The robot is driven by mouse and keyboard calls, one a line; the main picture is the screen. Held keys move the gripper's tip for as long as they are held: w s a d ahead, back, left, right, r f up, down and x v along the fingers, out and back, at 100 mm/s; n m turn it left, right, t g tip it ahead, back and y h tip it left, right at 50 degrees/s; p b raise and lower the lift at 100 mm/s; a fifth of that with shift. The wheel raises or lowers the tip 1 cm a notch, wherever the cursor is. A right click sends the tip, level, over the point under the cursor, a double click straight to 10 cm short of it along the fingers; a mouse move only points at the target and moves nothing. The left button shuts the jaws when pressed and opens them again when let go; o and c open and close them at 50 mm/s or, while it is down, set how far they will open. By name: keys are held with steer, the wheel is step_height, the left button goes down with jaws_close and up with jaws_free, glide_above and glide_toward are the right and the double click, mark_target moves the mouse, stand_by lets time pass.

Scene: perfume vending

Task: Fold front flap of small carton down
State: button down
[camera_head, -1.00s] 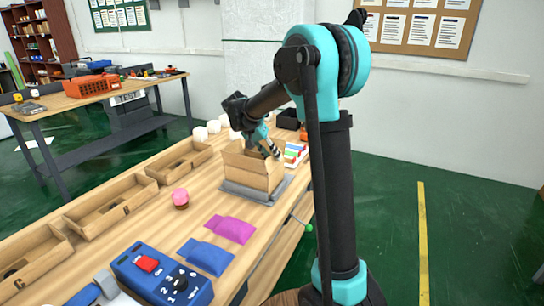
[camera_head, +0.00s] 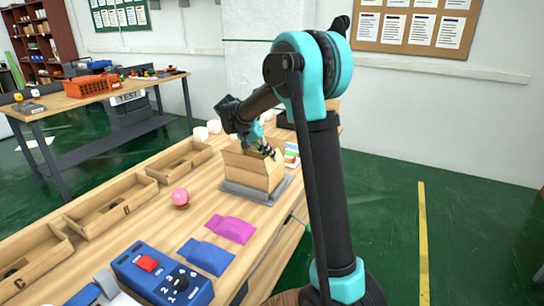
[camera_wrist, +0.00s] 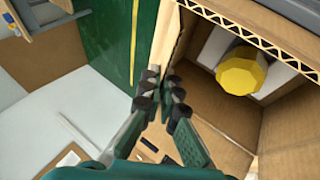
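The small brown carton (camera_head: 252,168) stands on a grey mat on the workbench, its top open with flaps raised. My gripper (camera_head: 270,152) is at the carton's upper right edge. In the wrist view, the carton's inside (camera_wrist: 222,110) shows at right, with a yellow faceted cap (camera_wrist: 240,72) and white material within. A raised cardboard flap (camera_wrist: 166,45) runs toward the gap between my fingertips (camera_wrist: 160,92). The fingertips are close together with a narrow gap. Whether they press on the flap cannot be told.
The grey mat (camera_head: 238,188) lies under the carton. Open cardboard trays (camera_head: 112,212) line the bench's left side. A pink-topped jar (camera_head: 180,197), a magenta pouch (camera_head: 231,229), a blue pouch (camera_head: 206,256) and a blue control box (camera_head: 160,279) are nearer. White items stand behind the carton.

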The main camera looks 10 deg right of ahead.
steer(key=shift+w+a+f+n+g+h, duration=0.3)
steer(key=shift+g+h, duration=0.25)
steer(key=shift+h, duration=0.3)
steer(key=shift+w+a+f+n+g+h, duration=0.2)
steer(key=shift+a+f+g+h, duration=0.3)
steer(key=shift+h, duration=0.35)
steer(key=shift+d+r, duration=0.1)
steer(key=shift+r, duration=0.05)
steer(key=c, duration=1.8)
jaws_free()
step_height(320, 180, up, 10)
